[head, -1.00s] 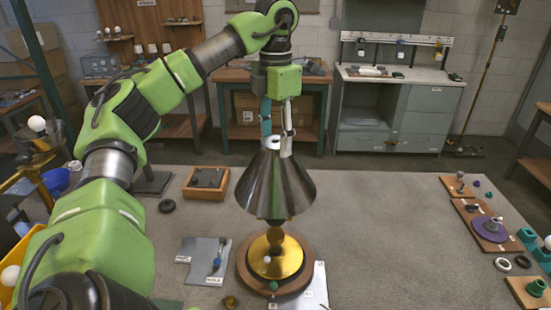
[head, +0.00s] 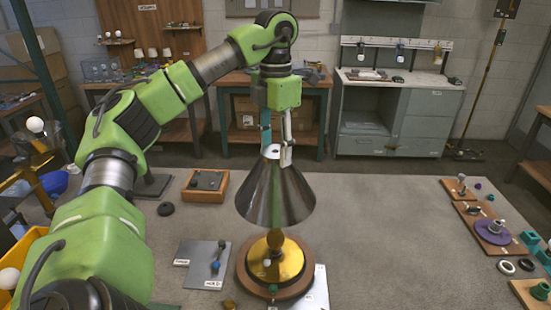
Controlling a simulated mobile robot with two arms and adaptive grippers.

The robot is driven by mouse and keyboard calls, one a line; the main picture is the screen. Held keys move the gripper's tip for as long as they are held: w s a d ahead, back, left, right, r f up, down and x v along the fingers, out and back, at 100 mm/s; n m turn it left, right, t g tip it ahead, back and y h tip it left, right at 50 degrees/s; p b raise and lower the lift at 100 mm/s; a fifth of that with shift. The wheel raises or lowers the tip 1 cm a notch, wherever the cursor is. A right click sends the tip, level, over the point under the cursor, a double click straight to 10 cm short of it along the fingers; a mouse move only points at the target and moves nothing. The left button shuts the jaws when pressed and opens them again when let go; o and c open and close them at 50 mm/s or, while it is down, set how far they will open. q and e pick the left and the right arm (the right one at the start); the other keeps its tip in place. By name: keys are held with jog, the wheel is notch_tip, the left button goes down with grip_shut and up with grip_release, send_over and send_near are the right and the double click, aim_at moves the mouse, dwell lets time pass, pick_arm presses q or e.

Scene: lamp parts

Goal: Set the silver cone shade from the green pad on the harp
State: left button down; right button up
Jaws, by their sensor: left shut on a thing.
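The silver cone shade (head: 276,198) hangs upright over the lamp base (head: 273,262), which is gold on a round wooden plinth. My left gripper (head: 275,154) points down and is shut on the shade at its narrow top. The shade's lower rim is just above the gold base and hides the upper stem. The harp is hidden by the shade, so I cannot tell whether the shade touches it. The green pad is not clearly visible. My right gripper is not in view.
A grey mat (head: 202,262) with a small blue-handled tool lies left of the base. A wooden tray (head: 205,185) and a black ring (head: 165,209) lie behind it. Boards with small parts, including a purple disc (head: 492,232), line the right edge. The table between is clear.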

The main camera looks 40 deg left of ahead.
pick_arm(q)
jog(key=shift+f, duration=0.8)
dwell(1.8)
jog(key=c, duration=1)
grip_release()
jog(key=shift+c, duration=0.2)
notch_tip(320, 180, up, 12)
